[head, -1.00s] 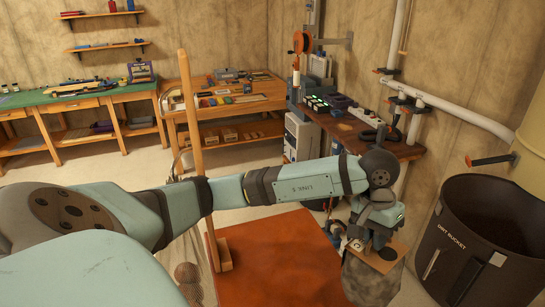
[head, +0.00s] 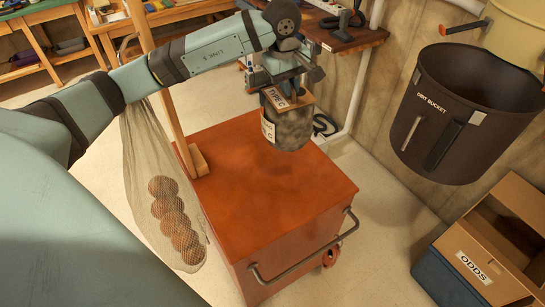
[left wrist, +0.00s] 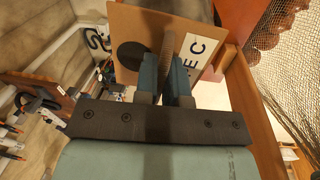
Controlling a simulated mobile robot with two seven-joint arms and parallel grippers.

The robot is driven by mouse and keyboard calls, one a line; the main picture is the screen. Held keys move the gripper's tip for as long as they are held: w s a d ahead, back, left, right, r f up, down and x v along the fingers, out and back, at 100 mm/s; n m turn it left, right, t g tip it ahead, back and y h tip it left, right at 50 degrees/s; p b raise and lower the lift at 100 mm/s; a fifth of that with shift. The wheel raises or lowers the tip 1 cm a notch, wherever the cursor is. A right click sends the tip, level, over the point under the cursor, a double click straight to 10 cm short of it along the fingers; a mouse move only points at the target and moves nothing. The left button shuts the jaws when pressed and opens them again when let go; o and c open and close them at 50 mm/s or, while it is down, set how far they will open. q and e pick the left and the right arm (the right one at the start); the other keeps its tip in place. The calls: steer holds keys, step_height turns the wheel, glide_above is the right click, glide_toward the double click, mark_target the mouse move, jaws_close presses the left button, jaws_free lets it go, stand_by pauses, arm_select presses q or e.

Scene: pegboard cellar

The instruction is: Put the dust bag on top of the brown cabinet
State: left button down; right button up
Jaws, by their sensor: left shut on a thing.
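The dust bag (head: 293,130) is a grey, mottled bag with a tan card collar and white labels reading "TYPE C". My left gripper (head: 283,88) is shut on its collar, and the bag hangs upright below. The left wrist view shows the fingers (left wrist: 166,85) closed at the collar plate (left wrist: 130,22). The brown cabinet (head: 265,205) is a low, orange-brown box with a bare flat top, a front handle and a wheel. In the head view the bag overlaps the top's far right edge; I cannot tell the gap beneath. My right gripper is out of view.
A wooden post (head: 156,80) rises at the cabinet's left edge, with a net of brown balls (head: 168,205) hanging beside it. A dark dirt bucket (head: 440,120) is at the right, above a cardboard odds box (head: 475,262). A workbench (head: 345,35) stands behind.

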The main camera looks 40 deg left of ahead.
arm_select(q)
steer(key=shift+w+a+f+n, duration=0.2)
steer(key=shift+a+n, duration=0.3)
steer(key=shift+n, duration=0.1)
step_height(320, 180, down, 15)
steer(key=shift+p, duration=0.7)
steer(key=shift+f, duration=2.4)
steer(key=c, duration=1.2)
jaws_free()
